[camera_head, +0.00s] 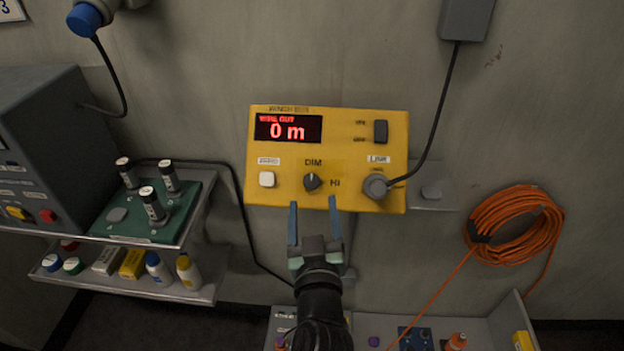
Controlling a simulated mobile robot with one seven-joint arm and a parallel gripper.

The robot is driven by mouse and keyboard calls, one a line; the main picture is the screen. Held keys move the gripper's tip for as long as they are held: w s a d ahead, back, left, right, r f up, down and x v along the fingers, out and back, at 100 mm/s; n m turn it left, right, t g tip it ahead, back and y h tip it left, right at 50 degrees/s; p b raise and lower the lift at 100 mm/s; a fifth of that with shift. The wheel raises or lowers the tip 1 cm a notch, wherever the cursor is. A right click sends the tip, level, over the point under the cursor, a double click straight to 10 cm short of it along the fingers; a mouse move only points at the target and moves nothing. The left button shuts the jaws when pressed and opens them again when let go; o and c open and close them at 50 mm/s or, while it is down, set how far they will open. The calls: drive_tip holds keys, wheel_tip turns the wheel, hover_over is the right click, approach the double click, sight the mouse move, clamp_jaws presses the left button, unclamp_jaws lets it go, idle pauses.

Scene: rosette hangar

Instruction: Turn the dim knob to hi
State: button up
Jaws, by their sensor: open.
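The dim knob (312,182) is a small dark round knob low on the yellow winch box (345,155). "DIM" is printed above it and "HI" to its right. It has a light pointer mark, but its exact setting is too small to tell. My gripper (314,215) is open, with its two blue fingers pointing up toward the box. The fingertips appear just below the knob in the picture, one to each side, and not around it. The gap between the jaws is empty.
The box also has a red display (288,129) reading "0 m", a white button (267,179), a dark switch (380,131) and a plugged cable connector (376,187). Shelves with bottles (188,270) stand left. An orange cable coil (515,227) hangs right.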

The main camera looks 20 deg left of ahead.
sight(312, 183)
drive_tip(key=x, duration=0.6)
drive_tip(key=shift+w+a, duration=0.1)
drive_tip(key=shift+w, duration=0.25)
clamp_jaws()
